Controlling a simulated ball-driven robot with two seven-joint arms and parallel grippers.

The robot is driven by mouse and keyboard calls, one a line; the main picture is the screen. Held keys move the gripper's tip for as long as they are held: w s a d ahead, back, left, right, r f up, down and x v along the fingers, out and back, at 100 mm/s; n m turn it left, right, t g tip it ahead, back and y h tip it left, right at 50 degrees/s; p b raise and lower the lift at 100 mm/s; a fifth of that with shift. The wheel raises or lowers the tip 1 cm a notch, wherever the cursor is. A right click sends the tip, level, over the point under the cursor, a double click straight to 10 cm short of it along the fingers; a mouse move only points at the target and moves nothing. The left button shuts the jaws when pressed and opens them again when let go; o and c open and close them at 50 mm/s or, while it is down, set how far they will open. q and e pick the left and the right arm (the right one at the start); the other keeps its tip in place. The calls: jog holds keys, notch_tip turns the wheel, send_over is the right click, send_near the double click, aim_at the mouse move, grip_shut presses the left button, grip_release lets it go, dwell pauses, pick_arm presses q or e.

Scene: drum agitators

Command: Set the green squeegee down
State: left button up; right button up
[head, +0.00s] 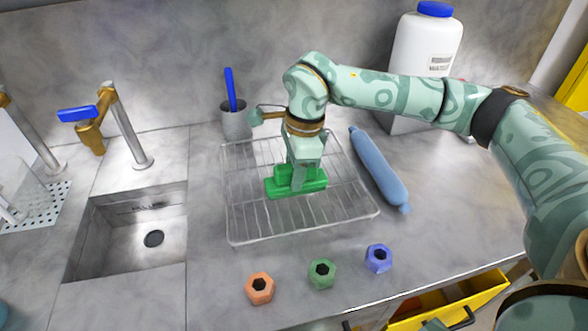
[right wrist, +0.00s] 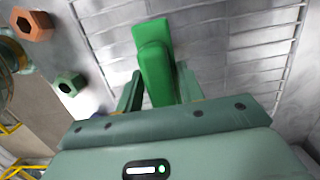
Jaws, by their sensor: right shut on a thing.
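The green squeegee (head: 313,182) is over the middle of the wire rack (head: 240,238) in the head view. My right gripper (head: 297,178) comes down on it from above and is shut on it. In the right wrist view the squeegee (right wrist: 155,65) stands up between the two fingers (right wrist: 158,92), with the rack's wires (right wrist: 250,45) behind it. I cannot tell whether the squeegee touches the wires. My left gripper is not in view.
A blue rolling-pin-shaped thing (head: 378,168) lies right of the rack. A grey cup (head: 236,122) stands behind it. Orange (head: 260,289), green (head: 322,274) and blue (head: 378,258) hex nuts lie in front. The sink (head: 130,240) is at left. A white bottle (head: 425,45) stands at back right.

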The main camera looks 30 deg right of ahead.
jog(key=o, duration=1)
jog(key=shift+f, duration=0.1)
jog(key=shift+c, duration=0.2)
notch_tip(320, 180, up, 12)
jog(key=d+p, duration=0.1)
jog(key=p, duration=0.2)
jog(key=shift+s+d, duration=0.2)
jog(key=shift+d, duration=0.2)
